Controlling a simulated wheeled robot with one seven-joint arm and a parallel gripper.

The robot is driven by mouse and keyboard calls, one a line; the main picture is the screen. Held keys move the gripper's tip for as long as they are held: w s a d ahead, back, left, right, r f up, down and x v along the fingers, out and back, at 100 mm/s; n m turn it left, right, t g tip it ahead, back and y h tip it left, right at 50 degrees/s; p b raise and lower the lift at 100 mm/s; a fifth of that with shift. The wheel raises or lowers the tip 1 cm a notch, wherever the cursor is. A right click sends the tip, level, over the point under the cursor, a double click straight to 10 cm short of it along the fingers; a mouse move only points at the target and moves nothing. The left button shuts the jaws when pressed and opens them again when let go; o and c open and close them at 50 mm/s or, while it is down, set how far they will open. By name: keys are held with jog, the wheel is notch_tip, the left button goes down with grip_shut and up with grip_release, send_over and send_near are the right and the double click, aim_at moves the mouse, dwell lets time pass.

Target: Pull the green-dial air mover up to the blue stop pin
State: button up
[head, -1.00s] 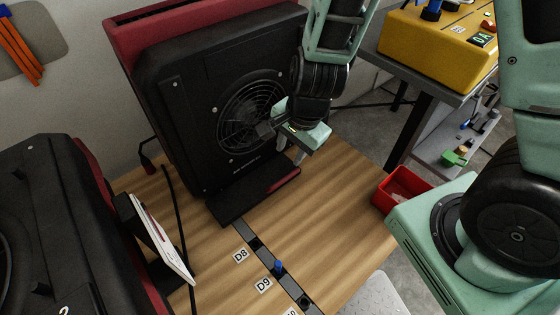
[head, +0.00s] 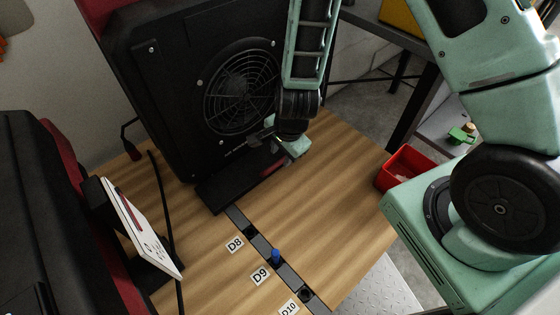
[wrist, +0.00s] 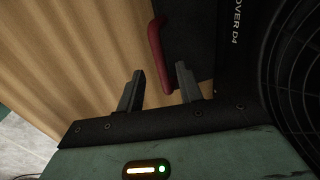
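A large black air mover (head: 150,110) with a red back shell and a round fan grille stands at the back of the wooden table, its lettering partly visible in the wrist view (wrist: 234,35). No green dial shows on it. A red handle (wrist: 158,45) lies along the edge of its black base. My gripper (head: 268,152) is low in front of the mover's right side, by the base. In the wrist view my gripper (wrist: 160,88) has its fingers apart, with the handle's near end ahead between them and nothing clamped. The blue stop pin (head: 276,257) stands upright in the rail near label D9.
A dark rail (head: 262,244) with holes runs from the mover's base towards the front, past labels D8, D9 and D10. Another black-and-red unit (head: 40,220) with a white card (head: 140,228) fills the left. A red bin (head: 405,168) stands right. The table right of the rail is clear.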

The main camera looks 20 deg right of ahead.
aim_at(279, 162)
jog(key=shift+w+a+f, duration=0.1)
jog(key=shift+w+f, duration=0.05)
jog(key=shift+f, duration=0.65)
jog(key=shift+w+f, duration=0.15)
jog(key=shift+f, duration=0.65)
grip_shut()
